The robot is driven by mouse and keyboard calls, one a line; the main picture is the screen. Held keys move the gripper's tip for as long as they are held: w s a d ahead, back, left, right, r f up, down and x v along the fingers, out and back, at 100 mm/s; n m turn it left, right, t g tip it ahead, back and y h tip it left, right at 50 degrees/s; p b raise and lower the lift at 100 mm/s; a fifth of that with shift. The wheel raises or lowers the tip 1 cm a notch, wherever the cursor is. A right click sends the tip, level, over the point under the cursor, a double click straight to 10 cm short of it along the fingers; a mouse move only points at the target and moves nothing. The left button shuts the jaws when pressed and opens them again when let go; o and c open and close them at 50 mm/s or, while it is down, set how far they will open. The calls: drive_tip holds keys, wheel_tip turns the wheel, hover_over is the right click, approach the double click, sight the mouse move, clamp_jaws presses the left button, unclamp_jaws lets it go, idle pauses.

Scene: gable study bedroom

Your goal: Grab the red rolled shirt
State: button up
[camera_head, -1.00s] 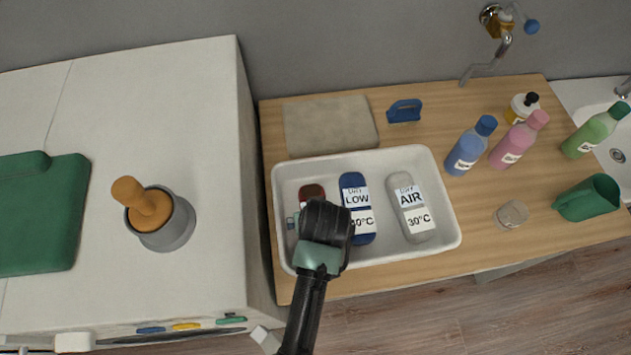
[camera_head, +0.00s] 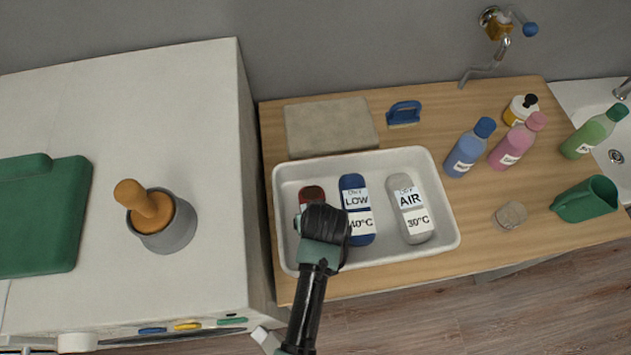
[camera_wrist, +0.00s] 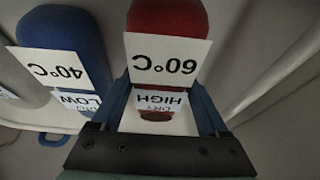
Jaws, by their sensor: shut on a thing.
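The red rolled shirt (camera_head: 312,193) lies at the left end of the white tray (camera_head: 448,222). Its far end shows past my gripper (camera_head: 318,222), which hides the rest in the head view. In the wrist view the red shirt (camera_wrist: 168,20) carries a white label reading 60°C and DRY HIGH. My gripper's blue fingers (camera_wrist: 165,105) stand on both sides of the shirt, shut on it. A blue rolled shirt (camera_head: 356,195) labelled LOW 40°C lies close to its right, and a grey one (camera_head: 408,205) labelled AIR 30°C lies further right.
A folded grey-beige cloth (camera_head: 330,127) and a blue-handled brush (camera_head: 404,114) lie behind the tray. Several bottles, a green scoop (camera_head: 585,200) and a small round lid (camera_head: 511,214) are to the right. A white appliance (camera_head: 200,90) stands left, higher than the wooden counter (camera_head: 400,275).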

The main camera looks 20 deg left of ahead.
drive_tip(key=shift+c, duration=0.9)
drive_tip(key=shift+r, duration=0.15)
